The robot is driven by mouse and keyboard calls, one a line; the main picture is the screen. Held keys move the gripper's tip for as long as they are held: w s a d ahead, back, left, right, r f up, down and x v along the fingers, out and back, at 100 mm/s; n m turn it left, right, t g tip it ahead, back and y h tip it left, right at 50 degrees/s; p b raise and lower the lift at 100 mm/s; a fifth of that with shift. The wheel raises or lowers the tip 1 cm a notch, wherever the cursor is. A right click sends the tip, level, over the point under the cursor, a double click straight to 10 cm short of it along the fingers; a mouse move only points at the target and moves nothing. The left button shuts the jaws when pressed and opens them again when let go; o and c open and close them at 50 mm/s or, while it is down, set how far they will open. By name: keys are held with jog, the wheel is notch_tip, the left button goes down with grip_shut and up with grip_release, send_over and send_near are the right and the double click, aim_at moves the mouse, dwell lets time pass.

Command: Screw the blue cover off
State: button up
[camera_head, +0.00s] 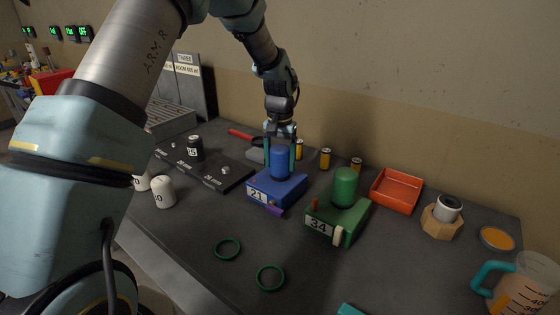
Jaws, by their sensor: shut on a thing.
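The blue cover (280,161) is a blue cylinder standing upright on the blue box labelled 21 (284,188), near the middle of the table. My gripper (282,147) points down from above, with one finger on each side of the cover. It is shut on the cover's sides. The cover still sits at the top of the blue box; whether its lower edge is loose I cannot tell. A purple piece (275,210) sticks out at the front of the blue box.
A green box labelled 34 (340,222) with a green cover (345,186) stands close on the right. Yellow cylinders (325,159) stand behind. An orange-red tray (397,191) and a beaker (523,290) are further right. Green rings (270,278) lie in front. A dark rack (205,171) is left.

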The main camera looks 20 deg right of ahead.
jog(key=c, duration=0.5)
jog(key=n, duration=0.6)
jog(key=n+p, duration=0.1)
jog(key=n, duration=0.4)
jog(key=shift+r, duration=0.1)
jog(key=shift+n, duration=0.8)
jog(key=n, duration=0.5)
jog(key=shift+d, duration=0.1)
jog(key=shift+n, duration=0.7)
